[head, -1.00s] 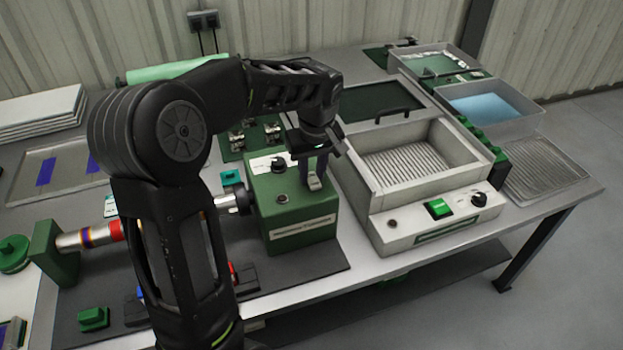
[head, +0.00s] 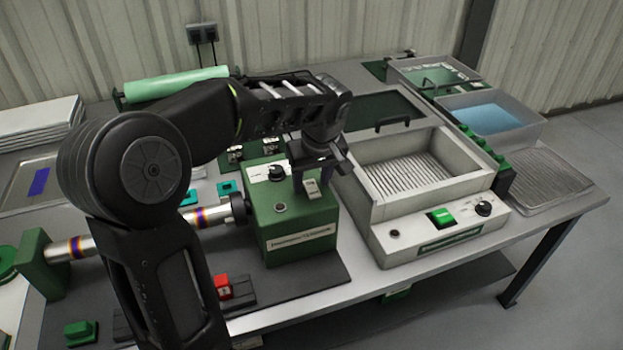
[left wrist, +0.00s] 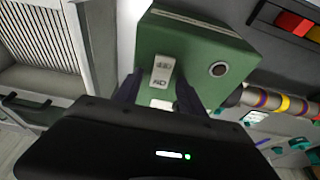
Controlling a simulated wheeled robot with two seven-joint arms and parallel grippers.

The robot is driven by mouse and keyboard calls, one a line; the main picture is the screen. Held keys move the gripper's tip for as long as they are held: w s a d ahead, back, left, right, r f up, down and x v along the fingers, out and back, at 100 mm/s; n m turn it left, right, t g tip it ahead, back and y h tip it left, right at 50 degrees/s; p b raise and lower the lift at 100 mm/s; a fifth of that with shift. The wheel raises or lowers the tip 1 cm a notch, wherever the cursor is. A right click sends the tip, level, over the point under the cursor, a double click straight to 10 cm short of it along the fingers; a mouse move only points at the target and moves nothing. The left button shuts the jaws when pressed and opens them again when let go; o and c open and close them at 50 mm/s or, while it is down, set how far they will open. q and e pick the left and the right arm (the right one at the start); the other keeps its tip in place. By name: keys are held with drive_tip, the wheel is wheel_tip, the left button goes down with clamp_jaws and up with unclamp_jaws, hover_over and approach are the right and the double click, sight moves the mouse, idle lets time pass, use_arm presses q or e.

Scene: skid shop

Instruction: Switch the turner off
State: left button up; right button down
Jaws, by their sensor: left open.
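The turner is a green box (head: 300,234) with a printed front label, a black knob (head: 276,173) and a small round button (head: 279,208). A pale rocker switch (head: 312,189) sits at its right side, and it also shows with markings in the left wrist view (left wrist: 162,71). My left gripper (head: 312,178) is open, pointing down at the switch, with one finger on each side of it. Whether the fingers touch the switch I cannot tell. A striped shaft (head: 210,216) comes out of the box's left side. My right gripper is not in view.
A heated-looking tray unit (head: 435,225) with a green switch stands close on the right. A red block (head: 222,286) lies in front on the dark mat (head: 320,285). A blue-filled bin (head: 490,118) stands at the far right. Floor is clear beyond the table's front edge.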

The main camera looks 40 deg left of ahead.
sight(315, 195)
use_arm(q)
drive_tip(key=shift+r, duration=0.15)
drive_tip(key=v, duration=0.7)
drive_tip(key=shift+d+r, duration=0.1)
drive_tip(key=shift+r, duration=0.15)
drive_tip(key=shift+s, duration=0.1)
